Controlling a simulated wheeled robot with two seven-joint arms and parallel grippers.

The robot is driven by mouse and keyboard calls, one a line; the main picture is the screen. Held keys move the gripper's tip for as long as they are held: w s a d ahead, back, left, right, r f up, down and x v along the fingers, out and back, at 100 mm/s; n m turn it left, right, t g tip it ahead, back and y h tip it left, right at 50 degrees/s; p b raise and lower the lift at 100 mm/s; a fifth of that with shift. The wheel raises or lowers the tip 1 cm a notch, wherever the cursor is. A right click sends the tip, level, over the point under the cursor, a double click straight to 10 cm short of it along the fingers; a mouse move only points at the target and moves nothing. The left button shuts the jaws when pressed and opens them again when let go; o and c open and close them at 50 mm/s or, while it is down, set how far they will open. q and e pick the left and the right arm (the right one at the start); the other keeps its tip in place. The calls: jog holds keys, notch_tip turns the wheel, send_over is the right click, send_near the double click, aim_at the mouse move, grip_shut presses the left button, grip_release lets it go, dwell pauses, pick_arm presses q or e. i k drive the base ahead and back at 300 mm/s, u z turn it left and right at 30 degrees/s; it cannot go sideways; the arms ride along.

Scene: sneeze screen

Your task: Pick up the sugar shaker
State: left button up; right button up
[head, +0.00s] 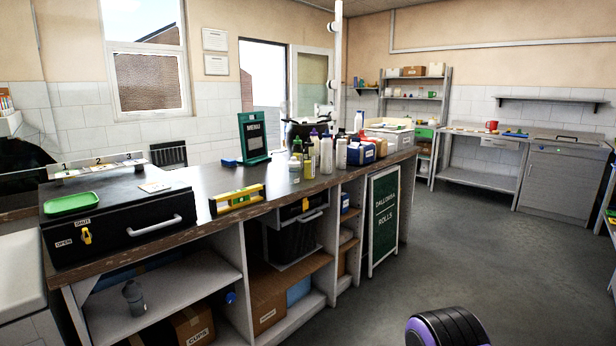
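I cannot tell for certain which item is the sugar shaker. A small grey bottle-shaped container (133,298) with a narrower top stands upright on the white shelf under the counter, at the lower left. Several bottles stand close together on the counter top, among them a yellow one (309,163), a white one (326,155) and another white one (341,154); their labels are too small to read. Neither of my grippers is in view.
The long dark counter (222,178) carries a black case (120,215) with a green tray (71,203), a yellow level (237,199) and a green menu stand (253,137). A green signboard (384,217) leans at its side. The grey floor (455,255) to the right is clear.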

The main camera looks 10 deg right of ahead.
aim_at(294, 173)
jog(key=z, duration=0.65)
jog(key=i, duration=0.7)
jog(key=z, duration=0.8)
jog(key=i, duration=0.9)
jog(key=u, duration=0.6)
jog(key=i, duration=0.8)
jog(key=u, duration=0.75)
